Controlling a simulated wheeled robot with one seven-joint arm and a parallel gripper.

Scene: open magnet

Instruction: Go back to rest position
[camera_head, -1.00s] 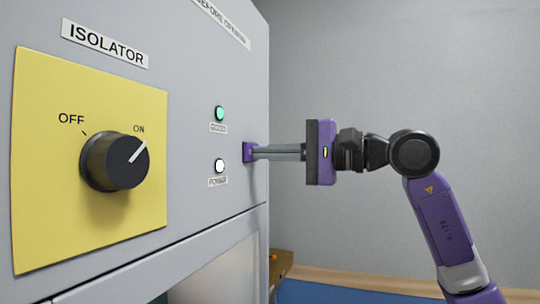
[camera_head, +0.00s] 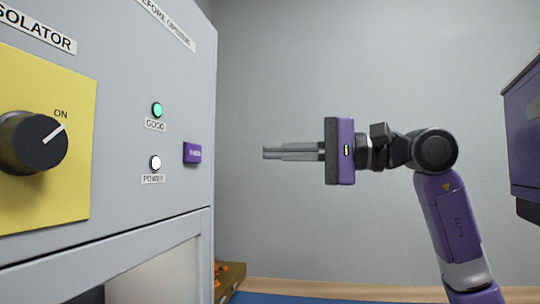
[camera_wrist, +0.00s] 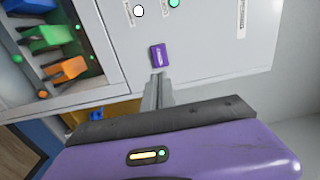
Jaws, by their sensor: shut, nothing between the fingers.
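My gripper (camera_head: 266,152) is shut and empty, its fingers level and pointing left toward the grey cabinet. It stands clear of the cabinet front, with a gap between the fingertips and a small purple label block (camera_head: 192,153) on the panel. In the wrist view my gripper (camera_wrist: 158,77) points at the same purple block (camera_wrist: 159,55). My arm is bent at the elbow, to the right of the gripper.
The cabinet (camera_head: 120,205) carries a black isolator knob (camera_head: 34,142) set toward ON, a green lamp (camera_head: 157,110) and a white lamp (camera_head: 155,162). A purple-and-black object (camera_head: 523,140) is at the right edge. Colored parts (camera_wrist: 50,38) fill an open bay. Space before the wall is free.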

